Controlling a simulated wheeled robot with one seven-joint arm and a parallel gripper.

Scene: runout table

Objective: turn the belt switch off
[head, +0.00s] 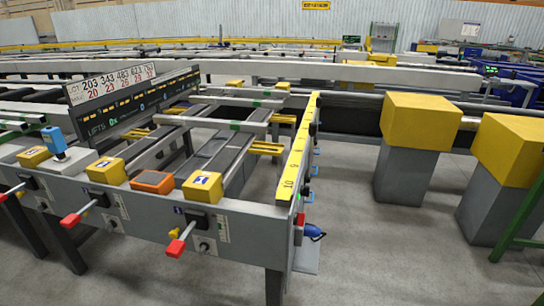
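The runout table's grey front panel (135,208) carries several black switch boxes with red-handled levers. The right lever (176,246) sticks out toward me from its black box (196,218), with a small yellow knob (174,233) beside it. The middle lever (70,220) reaches out from its box (98,200), and the left lever (4,197) is at the picture's left edge. Small round knobs (204,246) sit under the boxes. No readable label tells which is the belt switch, and I cannot read any on/off position. My gripper is not in view.
Yellow boxes (203,186), an orange box (152,182) and a blue device (54,140) sit on the table's top edge. A number display (112,83) stands behind. Yellow-topped grey pedestals (419,122) stand right. The floor (370,260) between is clear.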

